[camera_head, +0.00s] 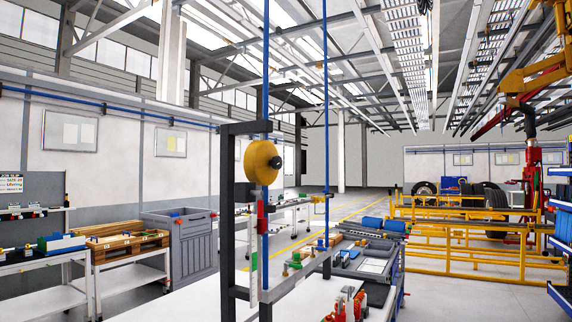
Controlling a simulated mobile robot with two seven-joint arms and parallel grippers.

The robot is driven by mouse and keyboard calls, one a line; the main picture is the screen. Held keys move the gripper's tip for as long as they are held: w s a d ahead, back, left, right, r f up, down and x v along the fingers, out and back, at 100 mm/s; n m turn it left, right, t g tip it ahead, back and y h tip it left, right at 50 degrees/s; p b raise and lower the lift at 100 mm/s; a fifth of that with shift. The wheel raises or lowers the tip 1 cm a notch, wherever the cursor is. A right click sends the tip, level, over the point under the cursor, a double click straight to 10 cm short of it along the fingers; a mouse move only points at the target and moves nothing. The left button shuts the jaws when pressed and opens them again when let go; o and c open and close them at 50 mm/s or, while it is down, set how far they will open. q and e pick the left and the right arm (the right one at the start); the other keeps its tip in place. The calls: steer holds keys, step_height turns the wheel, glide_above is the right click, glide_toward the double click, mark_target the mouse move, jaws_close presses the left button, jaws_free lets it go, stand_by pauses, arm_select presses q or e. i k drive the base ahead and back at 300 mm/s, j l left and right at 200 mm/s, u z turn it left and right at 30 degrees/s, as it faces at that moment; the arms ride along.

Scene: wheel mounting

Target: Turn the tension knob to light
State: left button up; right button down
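A round yellow unit (262,161) hangs at the dark upright frame (230,210), in the middle of the view. A small dark round part (275,162) sits on its right side; it may be the tension knob. Any marking or setting on it is too small to read. Neither of my grippers shows in the head view, and nothing is seen touching the yellow unit.
A white table (190,300) spreads below the frame, with red and white items (345,303) at its front edge. A grey bin (182,243) and carts stand at left. Yellow railings (470,245) stand at right. The aisle behind is open.

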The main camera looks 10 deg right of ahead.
mark_target(276, 162)
steer(key=i+l+u, duration=0.1)
steer(key=l+u, duration=0.15)
steer(key=l, duration=0.65)
steer(key=l+u, duration=0.25)
steer(key=l, duration=0.7)
steer(key=i+l+u, duration=0.15)
steer(key=l, duration=0.45)
steer(key=i+l+u, duration=0.15)
steer(key=l, duration=0.45)
steer(key=l+u, duration=0.15)
steer(key=l, duration=0.45)
steer(key=i+l, duration=0.1)
steer(key=l, duration=0.35)
steer(key=i+l+u, duration=0.1)
steer(key=l, duration=0.35)
steer(key=i+l+u, duration=0.1)
steer(key=l, duration=0.35)
steer(key=i+l, duration=0.1)
steer(key=l, duration=0.35)
